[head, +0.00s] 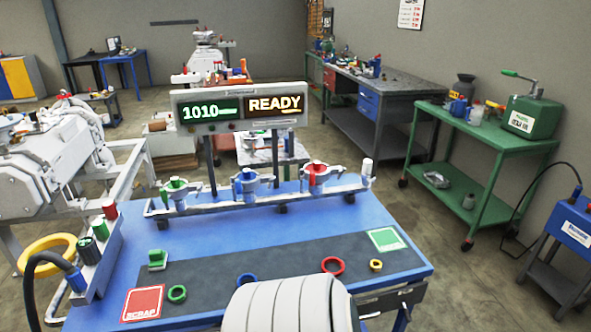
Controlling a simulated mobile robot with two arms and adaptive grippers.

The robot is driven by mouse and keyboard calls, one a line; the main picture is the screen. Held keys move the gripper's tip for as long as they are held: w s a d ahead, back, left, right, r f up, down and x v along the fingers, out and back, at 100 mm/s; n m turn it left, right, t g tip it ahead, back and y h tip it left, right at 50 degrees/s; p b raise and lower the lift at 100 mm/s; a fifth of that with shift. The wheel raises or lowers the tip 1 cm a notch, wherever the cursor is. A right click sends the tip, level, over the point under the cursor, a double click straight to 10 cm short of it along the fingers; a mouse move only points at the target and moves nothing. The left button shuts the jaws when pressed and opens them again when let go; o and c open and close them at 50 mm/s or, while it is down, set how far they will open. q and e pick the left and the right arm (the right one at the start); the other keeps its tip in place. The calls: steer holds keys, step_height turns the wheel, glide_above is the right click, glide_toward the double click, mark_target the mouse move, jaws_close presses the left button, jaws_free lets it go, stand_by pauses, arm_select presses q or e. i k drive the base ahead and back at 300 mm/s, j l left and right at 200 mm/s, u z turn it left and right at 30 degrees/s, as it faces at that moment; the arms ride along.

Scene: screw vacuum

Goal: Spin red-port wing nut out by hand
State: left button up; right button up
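The manifold (290,198) is a grey rail along the back of the blue workbench. Its red port (317,167) is at the right of three clamped ports, with a red top and a metal clamp with side lugs around it. The wing nut is too small to tell apart from the clamp. The blue port (245,178) is in the middle and the green port (175,184) at the left. No gripper fingers show in the head view, and nothing touches the red port.
A display (240,107) reading 1010 and READY stands behind the manifold. Coloured rings, including a red ring (332,265), lie on the dark mat (210,272) with a red SCRAP square (143,303) and a green square (386,239). A white rounded body covers the bench's front middle.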

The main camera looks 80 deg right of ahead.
mark_target(341, 172)
steer(key=z, duration=2.9)
